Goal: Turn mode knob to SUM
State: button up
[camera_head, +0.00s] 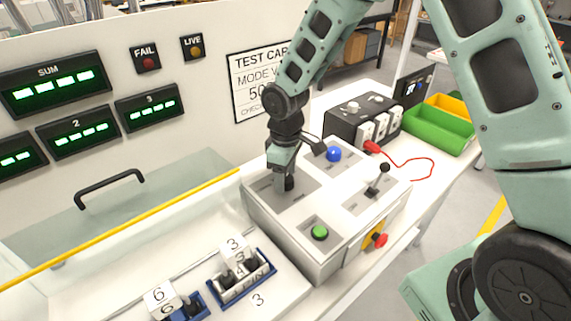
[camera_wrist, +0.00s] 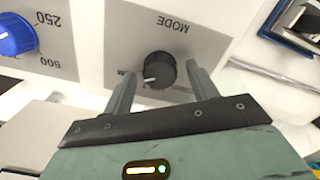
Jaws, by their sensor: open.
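The mode knob (camera_wrist: 158,71) is a round dark grey knob with a white pointer line, on a grey panel marked MODE in the wrist view. The pointer points to the left in that view, toward a label partly hidden by a finger, of which an M shows. My gripper (camera_wrist: 160,88) is open, with one finger on each side of the knob; I cannot tell whether either finger touches it. In the head view my gripper (camera_head: 284,184) is lowered over the left panel of the white control box (camera_head: 268,220) and hides the knob.
A blue knob (camera_head: 334,154), a lever (camera_head: 378,180), a green button (camera_head: 320,232) and a red stop button (camera_head: 379,240) are on the box. The SUM display (camera_head: 55,84) is on the wall. A clear cover with a black handle (camera_head: 110,187) stands at left.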

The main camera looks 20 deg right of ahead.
notch_tip(320, 180, up, 17)
jog(key=b, duration=0.2)
jog(key=shift+r, duration=0.2)
dwell(0.4)
